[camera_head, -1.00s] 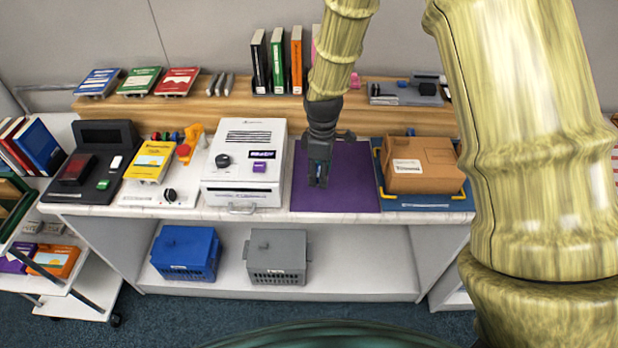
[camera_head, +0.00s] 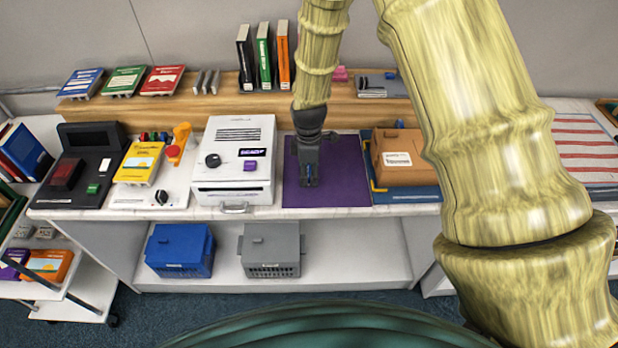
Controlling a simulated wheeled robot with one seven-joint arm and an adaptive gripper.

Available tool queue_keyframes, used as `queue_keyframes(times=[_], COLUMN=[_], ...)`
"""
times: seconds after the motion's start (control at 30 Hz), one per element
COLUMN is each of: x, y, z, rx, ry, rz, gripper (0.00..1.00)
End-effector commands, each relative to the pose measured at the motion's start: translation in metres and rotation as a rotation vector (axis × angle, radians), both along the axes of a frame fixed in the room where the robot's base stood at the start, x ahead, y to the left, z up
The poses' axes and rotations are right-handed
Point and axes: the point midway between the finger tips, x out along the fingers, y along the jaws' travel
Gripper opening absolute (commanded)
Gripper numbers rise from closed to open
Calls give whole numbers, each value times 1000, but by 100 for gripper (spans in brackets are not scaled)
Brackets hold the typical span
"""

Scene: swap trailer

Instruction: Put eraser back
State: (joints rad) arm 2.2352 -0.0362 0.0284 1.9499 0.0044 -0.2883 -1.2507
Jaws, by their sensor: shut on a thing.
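My gripper (camera_head: 308,176) points down over the purple mat (camera_head: 340,188) on the white counter, between the white box-shaped machine and the brown box. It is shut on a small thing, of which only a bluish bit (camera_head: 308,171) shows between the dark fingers. I cannot tell from its shape whether this is the eraser. The fingertips are at or just above the mat; contact is unclear. No other thing on the mat is visible. A grey tray (camera_head: 372,91) with a small blue piece stands on the wooden ledge behind, partly hidden by my arm.
The white machine (camera_head: 236,160) stands left of the mat, the brown box (camera_head: 397,158) on a blue tray right. Upright books (camera_head: 264,58) and a pink thing (camera_head: 340,74) are on the ledge (camera_head: 180,108). A blue bin (camera_head: 180,250) and grey bin (camera_head: 271,249) sit on the lower shelf.

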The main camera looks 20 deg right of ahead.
Motion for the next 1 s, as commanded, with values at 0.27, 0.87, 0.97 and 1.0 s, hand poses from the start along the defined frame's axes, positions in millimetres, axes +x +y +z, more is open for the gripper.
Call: queue_keyframes(times=[0.27, 0.87, 0.97, 1.0], x=[-1, -1, -1, -1], y=[-1, -2, -2, -2], z=[-28, -37, -37, -37], rx=[-1, 0, 0, 0], ry=[1, 0, 0, 0], rz=[-1, -2, -2, -2], gripper=[20, 61, 71, 71])
